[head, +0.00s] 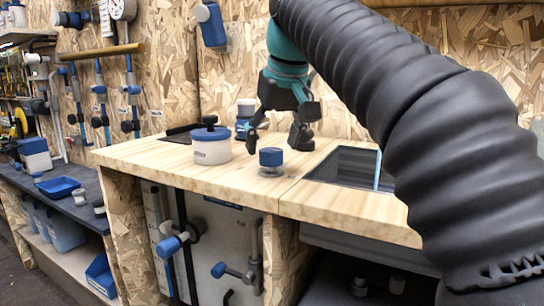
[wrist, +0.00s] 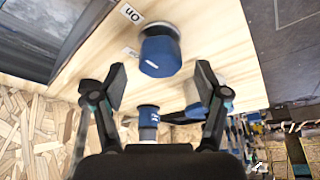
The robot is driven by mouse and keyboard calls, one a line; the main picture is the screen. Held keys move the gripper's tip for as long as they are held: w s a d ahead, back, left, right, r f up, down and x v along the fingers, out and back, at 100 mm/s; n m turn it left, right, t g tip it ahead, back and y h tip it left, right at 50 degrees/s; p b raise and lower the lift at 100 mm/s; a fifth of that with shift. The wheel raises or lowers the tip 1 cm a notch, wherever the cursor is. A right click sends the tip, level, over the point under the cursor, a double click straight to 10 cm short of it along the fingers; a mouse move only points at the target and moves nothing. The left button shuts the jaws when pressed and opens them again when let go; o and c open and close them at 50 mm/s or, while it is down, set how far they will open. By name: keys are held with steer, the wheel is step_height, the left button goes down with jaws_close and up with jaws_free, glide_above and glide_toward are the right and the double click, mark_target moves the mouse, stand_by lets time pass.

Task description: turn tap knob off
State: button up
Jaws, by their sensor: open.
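The tap knob (head: 271,157) is a short blue cylinder on a clear or metallic round base, upright on the wooden counter near its front edge. It also shows in the wrist view (wrist: 160,54), just beyond the fingertips, with a small label reading "On" (wrist: 131,13) beside it and a second label (wrist: 131,52) too small to read. My gripper (head: 277,142) is open and empty, above and behind the knob in the head view. In the wrist view my gripper (wrist: 161,86) has its fingers spread wide, apart from the knob. Nothing of the knob's top is hidden.
A white canister with blue lid (head: 211,146) stands left of the knob. A blue-and-white jar (head: 246,108) stands behind, near the wall. A dark sink opening (head: 345,166) lies to the right. Valves and pipes (head: 172,243) are below the counter. The counter's front left is clear.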

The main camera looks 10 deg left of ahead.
steer(key=shift+x, duration=0.85)
steer(key=c, duration=1.2)
steer(key=shift+o, duration=0.2)
